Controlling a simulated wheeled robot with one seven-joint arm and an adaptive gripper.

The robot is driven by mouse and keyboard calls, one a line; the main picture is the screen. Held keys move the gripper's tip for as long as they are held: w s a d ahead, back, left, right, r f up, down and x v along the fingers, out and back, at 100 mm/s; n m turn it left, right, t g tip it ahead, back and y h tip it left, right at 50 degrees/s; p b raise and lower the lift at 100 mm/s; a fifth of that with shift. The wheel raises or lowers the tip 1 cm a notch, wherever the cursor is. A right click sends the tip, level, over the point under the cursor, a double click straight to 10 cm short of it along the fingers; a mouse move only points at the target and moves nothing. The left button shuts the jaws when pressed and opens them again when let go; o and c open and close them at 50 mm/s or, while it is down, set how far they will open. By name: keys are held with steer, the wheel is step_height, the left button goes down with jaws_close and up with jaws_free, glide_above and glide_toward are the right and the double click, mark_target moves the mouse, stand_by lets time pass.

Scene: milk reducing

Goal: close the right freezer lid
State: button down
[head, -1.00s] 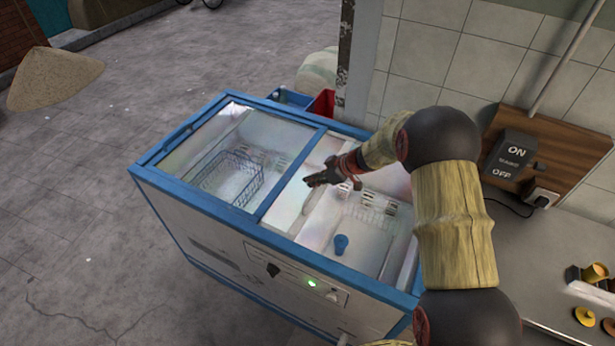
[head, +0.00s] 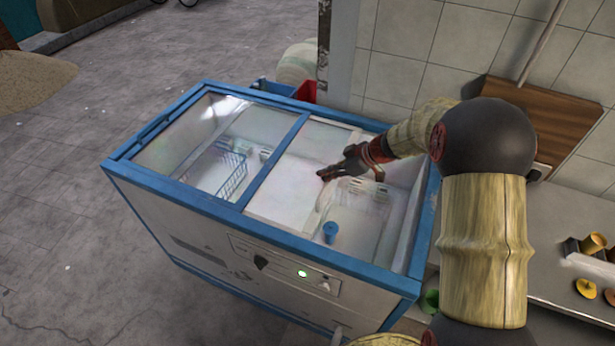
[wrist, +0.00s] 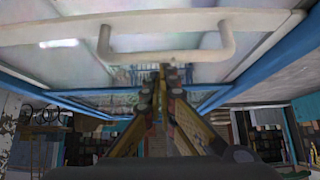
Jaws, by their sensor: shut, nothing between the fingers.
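A blue-framed white chest freezer (head: 300,270) stands in the middle of the head view. Its left half is covered by a glass lid (head: 185,135). In the right half a pale lid panel (head: 285,195) shows beside the middle divider, and the right part looks open, though the lid's exact edge is hard to tell. My gripper (head: 323,175) is over this right half, fingers together and empty. In the wrist view a white lid frame with a white handle (wrist: 165,54) lies across the top. My gripper's fingertips (wrist: 163,72) appear just below the handle; contact cannot be told.
A wire basket (head: 215,175) is inside the left half and a blue item (head: 330,232) inside the right. A tiled wall (head: 410,50) stands behind and a counter (head: 560,250) is at right. Open paved floor (head: 50,200) lies at left.

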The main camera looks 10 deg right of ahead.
steer(key=s+d+b, duration=0.5)
steer(key=s+d, duration=0.3)
steer(key=d, duration=0.4)
steer(key=s+d+b, duration=0.5)
steer(key=s+d, duration=0.3)
steer(key=d, duration=0.4)
steer(key=shift+b, duration=0.3)
steer(key=shift+f, duration=0.1)
step_height(320, 180, up, 8)
steer(key=s+d+p, duration=0.1)
steer(key=d+p, duration=0.1)
steer(key=shift+s+d, duration=0.2)
